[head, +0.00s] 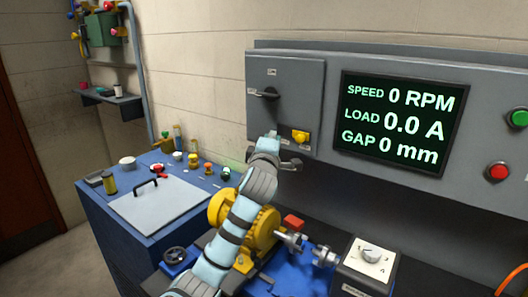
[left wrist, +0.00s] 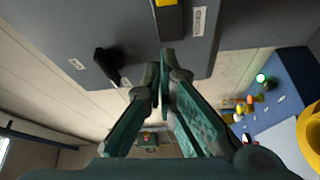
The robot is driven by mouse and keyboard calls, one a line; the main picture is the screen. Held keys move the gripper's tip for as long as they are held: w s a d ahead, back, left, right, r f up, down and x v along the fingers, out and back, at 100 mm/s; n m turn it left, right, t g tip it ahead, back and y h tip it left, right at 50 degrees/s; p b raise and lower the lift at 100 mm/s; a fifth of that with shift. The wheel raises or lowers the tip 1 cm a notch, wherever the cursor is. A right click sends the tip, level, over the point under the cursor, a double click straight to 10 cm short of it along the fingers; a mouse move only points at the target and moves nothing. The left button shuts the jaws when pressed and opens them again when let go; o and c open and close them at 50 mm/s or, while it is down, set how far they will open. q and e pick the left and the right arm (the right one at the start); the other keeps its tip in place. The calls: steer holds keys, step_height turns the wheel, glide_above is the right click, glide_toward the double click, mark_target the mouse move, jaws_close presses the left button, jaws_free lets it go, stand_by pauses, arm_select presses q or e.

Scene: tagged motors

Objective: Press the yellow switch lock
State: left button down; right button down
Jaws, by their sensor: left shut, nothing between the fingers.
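The yellow switch lock (head: 300,137) sits on the lower right of a grey cabinet door (head: 285,75). In the left wrist view the yellow lock (left wrist: 168,18) is at the top edge, partly cut off, with a small white label beside it. My left gripper (head: 292,163) is shut and empty, just below the lock in the head view. In the left wrist view its fingertips (left wrist: 165,62) lie together under the lock; whether they touch the panel I cannot tell. My right gripper is not in view.
A black rotary handle (head: 267,94) is left of the lock. A screen (head: 400,122), a green button (head: 518,117) and a red button (head: 498,172) are to the right. Below are a yellow motor (head: 262,232), a dial box (head: 368,262) and a blue bench (head: 115,222) with small parts.

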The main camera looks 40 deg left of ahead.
arm_select(q)
steer(key=v, duration=0.6)
steer(key=shift+s+d+b, duration=0.2)
steer(key=shift+d+b, duration=0.1)
steer(key=shift+b, duration=0.1)
steer(key=shift+d, duration=0.1)
